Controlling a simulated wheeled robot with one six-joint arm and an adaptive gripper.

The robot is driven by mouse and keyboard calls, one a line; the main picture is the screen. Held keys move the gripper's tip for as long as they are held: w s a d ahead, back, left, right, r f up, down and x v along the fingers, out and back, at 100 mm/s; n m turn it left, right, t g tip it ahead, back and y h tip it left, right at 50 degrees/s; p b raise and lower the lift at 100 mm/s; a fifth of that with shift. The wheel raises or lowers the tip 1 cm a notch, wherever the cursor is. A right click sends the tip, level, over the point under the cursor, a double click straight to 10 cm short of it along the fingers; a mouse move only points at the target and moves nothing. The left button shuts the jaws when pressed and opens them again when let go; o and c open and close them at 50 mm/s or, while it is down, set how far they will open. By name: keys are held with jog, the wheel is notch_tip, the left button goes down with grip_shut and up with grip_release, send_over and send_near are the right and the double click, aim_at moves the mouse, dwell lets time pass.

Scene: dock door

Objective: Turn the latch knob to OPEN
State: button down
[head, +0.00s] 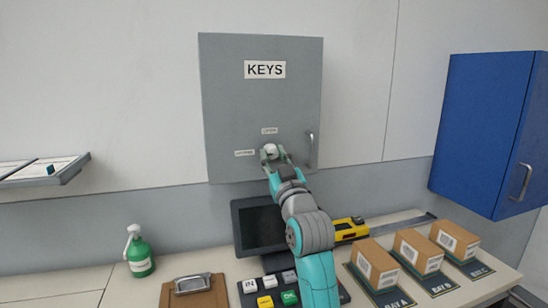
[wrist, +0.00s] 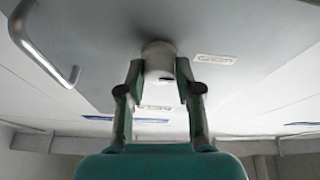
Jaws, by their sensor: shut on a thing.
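The grey KEYS cabinet (head: 225,100) hangs on the wall with its door shut. Its pale round latch knob (head: 271,149) sits low on the door, left of the handle. A small label (head: 269,131) is above the knob and another (head: 244,153) is to its left; their print is too small to read surely. My gripper (head: 272,156) is shut on the knob. In the wrist view the two fingers of my gripper (wrist: 159,72) press on opposite sides of the knob (wrist: 158,57). A dark mark shows on the knob's face; which label it points at I cannot tell.
The door's bar handle (head: 309,149) is close right of the knob. Below are a dark monitor (head: 258,225), a green spray bottle (head: 138,252), a clipboard (head: 194,293) and several cartons (head: 420,250). A blue cabinet (head: 480,125) hangs at right.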

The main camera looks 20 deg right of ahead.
jog(key=shift+r+m, duration=0.1)
jog(key=shift+m, duration=0.4)
jog(key=m+h, duration=0.2)
jog(key=m, duration=0.1)
jog(key=m+h, duration=0.2)
jog(key=m, duration=0.1)
jog(key=shift+a+m, duration=0.1)
jog(key=shift+m, duration=0.3)
jog(key=m+g+h, duration=0.1)
jog(key=m, duration=0.2)
jog(key=m+g+h, duration=0.1)
jog(key=m, duration=0.2)
jog(key=shift+r+h, duration=0.15)
jog(key=shift+h, duration=0.15)
jog(key=m+g, duration=0.1)
jog(key=m, duration=0.1)
jog(key=m+g+h, duration=0.1)
jog(key=m, duration=0.2)
jog(key=shift+m+g, duration=0.7)
jog(key=shift+m, duration=1.4)
jog(key=c, duration=0.8)
grip_release()
jog(key=shift+w, duration=0.1)
